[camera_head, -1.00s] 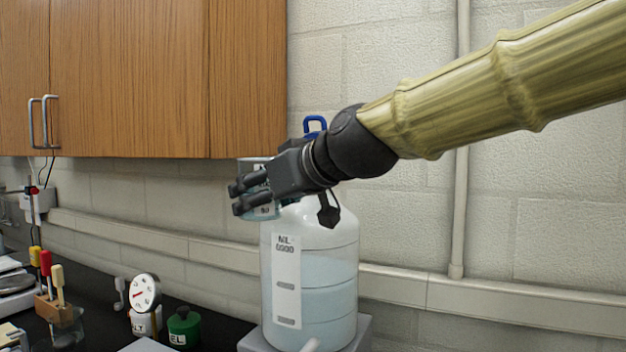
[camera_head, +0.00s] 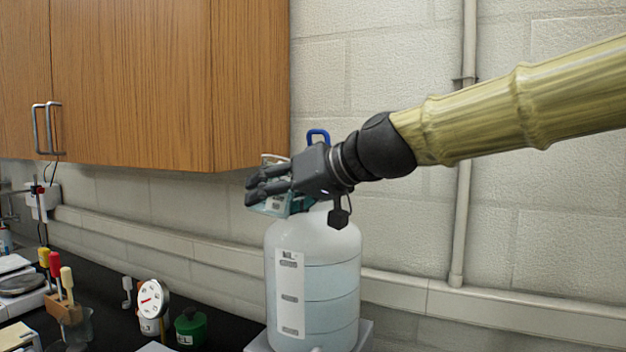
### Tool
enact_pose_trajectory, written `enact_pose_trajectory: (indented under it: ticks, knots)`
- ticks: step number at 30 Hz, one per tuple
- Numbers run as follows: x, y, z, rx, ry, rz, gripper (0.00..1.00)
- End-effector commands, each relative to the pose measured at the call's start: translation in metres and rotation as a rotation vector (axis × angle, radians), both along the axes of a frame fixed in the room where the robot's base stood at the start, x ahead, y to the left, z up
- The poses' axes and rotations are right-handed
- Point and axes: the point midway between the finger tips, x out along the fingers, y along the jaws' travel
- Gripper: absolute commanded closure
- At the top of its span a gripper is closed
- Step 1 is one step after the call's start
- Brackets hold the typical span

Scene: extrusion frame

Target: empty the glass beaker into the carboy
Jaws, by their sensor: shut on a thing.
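The carboy (camera_head: 340,270) is a large translucent white bottle with pale blue liquid and a white label, standing upright on a grey base. My gripper (camera_head: 252,191) is above its shoulder, at the upper left of the carboy. It is shut on the glass beaker (camera_head: 274,207), which holds some bluish liquid and leans in the grip. The fingers cover much of the beaker. The carboy's mouth is hidden behind my gripper, so I cannot tell whether liquid is flowing in. A blue handle (camera_head: 318,135) shows just behind my gripper, and a dark cap (camera_head: 339,218) hangs by the carboy's neck.
A wooden cabinet (camera_head: 150,80) hangs at the upper left, close to my gripper. On the black bench stand a dial gauge (camera_head: 153,298), a green container (camera_head: 190,327) and a wooden rack (camera_head: 64,309) with coloured handles. A vertical pipe (camera_head: 465,150) runs up the wall.

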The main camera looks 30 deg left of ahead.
Motion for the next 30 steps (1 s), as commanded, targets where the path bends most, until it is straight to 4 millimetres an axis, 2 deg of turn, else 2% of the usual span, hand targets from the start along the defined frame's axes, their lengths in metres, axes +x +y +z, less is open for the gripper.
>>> enact_pose_trajectory:
  ticks: [1, 4, 15, 30]
  knots:
    - [0.002, 0.0, 0.015, 0.006, 0.03, 0.0, 0.66]
    - [0.007, -0.001, 0.023, 0.017, 0.095, 0.0, 0.66]
    - [0.015, -0.003, 0.029, 0.046, 0.272, 0.001, 0.66]
    - [0.017, -0.003, 0.034, 0.062, 0.362, 0.001, 0.66]
